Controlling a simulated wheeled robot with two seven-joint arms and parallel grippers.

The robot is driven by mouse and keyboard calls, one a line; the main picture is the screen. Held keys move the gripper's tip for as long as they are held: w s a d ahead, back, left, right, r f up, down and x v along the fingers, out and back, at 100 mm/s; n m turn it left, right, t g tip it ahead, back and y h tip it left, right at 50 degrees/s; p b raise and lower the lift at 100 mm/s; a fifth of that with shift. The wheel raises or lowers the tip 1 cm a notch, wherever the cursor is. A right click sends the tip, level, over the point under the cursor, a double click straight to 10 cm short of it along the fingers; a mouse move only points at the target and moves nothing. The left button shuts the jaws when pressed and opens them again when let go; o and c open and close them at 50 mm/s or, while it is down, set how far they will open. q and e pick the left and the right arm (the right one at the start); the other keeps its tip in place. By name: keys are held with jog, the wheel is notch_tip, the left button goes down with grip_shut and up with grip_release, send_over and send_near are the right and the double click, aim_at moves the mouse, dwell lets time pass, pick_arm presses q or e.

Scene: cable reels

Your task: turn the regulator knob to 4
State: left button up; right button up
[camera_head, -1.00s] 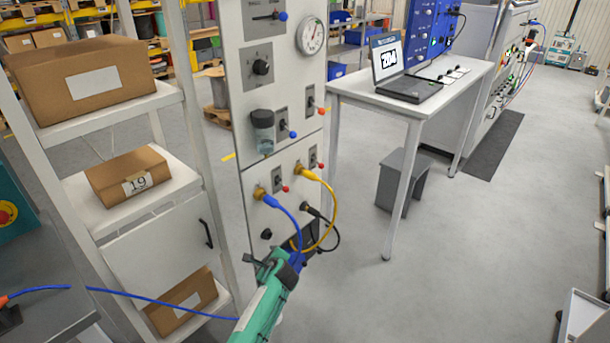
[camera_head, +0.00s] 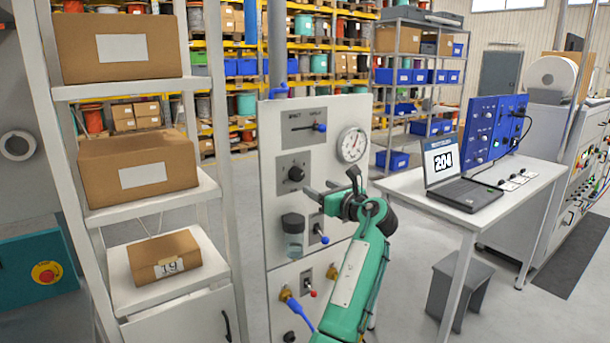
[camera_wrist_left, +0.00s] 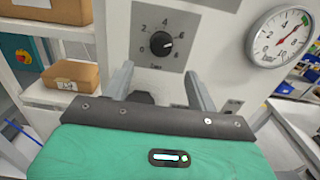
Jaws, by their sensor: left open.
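The regulator knob (camera_head: 296,173) is a black round knob on a dark grey plate of the light panel (camera_head: 270,225). In the left wrist view the knob (camera_wrist_left: 161,43) sits inside a numbered scale, with a small light mark on its right side pointing towards the 6 side; the exact reading is too small to be sure. My left gripper (camera_head: 319,188) is in front of the panel, to the lower right of the knob. Its two grey fingers (camera_wrist_left: 158,74) stand apart and empty, below the knob in the wrist view, not touching it. My right gripper is not in view.
A pressure gauge (camera_head: 352,145) is to the knob's upper right. A blue-tipped lever (camera_head: 320,127) is above, a clear filter bowl (camera_head: 293,240) below. A shelf with cardboard boxes (camera_head: 166,258) stands left, a table with a laptop (camera_head: 465,190) right.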

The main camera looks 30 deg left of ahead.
aim_at(299, 177)
pick_arm(q)
jog(key=p+x, duration=0.3)
jog(key=x, duration=0.6)
jog(key=shift+w+r, duration=0.1)
jog(key=shift+w+a, duration=0.2)
jog(key=shift+a, duration=0.15)
jog(key=shift+c, duration=0.2)
jog(key=c, duration=0.9)
jog(key=shift+c, duration=0.2)
